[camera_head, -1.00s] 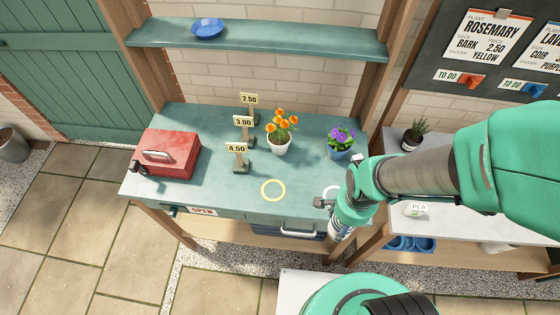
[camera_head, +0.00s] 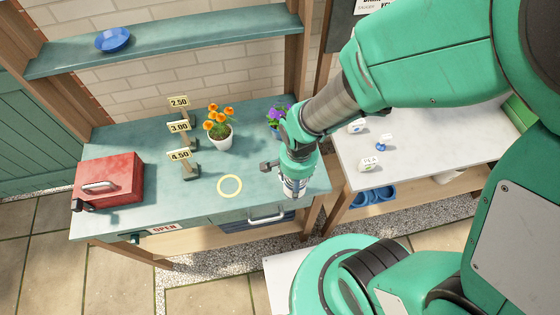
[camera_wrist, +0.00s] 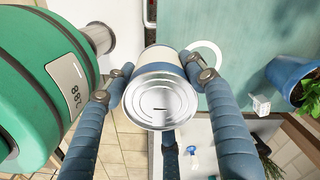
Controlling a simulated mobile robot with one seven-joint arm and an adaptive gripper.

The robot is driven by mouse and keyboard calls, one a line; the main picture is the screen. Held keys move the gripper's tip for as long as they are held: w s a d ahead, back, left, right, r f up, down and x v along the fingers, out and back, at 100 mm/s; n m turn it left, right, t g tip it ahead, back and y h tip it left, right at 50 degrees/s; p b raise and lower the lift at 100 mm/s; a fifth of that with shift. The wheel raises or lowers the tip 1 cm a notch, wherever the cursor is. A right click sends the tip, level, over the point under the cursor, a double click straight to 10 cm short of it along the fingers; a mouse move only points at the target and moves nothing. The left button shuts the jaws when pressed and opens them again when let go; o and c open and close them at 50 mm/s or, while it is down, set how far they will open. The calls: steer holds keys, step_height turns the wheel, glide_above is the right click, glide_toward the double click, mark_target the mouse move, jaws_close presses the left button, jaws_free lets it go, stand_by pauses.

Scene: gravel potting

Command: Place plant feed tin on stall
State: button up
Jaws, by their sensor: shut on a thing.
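The plant feed tin (camera_wrist: 160,102) fills the middle of the wrist view, its ridged silver lid facing the camera and a pale band showing on its side. My gripper (camera_wrist: 161,72) is shut on it, with blue-grey fingers on both sides. In the head view my gripper (camera_head: 293,188) is over the right front part of the teal stall (camera_head: 130,222); my wrist and fingers mostly hide the tin there. A white ring (camera_wrist: 218,49) on the stall top shows just past the tin in the wrist view. I cannot tell the tin's height above the stall.
An orange-flowered pot (camera_head: 220,138), price signs (camera_head: 180,155) and a red box (camera_head: 110,180) stand farther left. A purple-flowered blue pot (camera_wrist: 290,75) is close behind my gripper. A white-topped bench (camera_head: 430,140) is at right.

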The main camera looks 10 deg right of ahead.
steer(key=w, duration=0.3)
steer(key=w+a, duration=0.1)
steer(key=w, duration=0.2)
steer(key=w+a+f+b, duration=0.1)
steer(key=w, duration=0.3)
steer(key=shift+w+a, duration=0.1)
steer(key=shift+f+b, duration=0.55)
steer(key=shift+f, duration=1.2)
steer(key=o, duration=1.5)
steer(key=shift+f, duration=0.1)
step_height(320, 180, up, 12)
steer(key=p, duration=0.2)
steer(key=shift+r, duration=0.2)
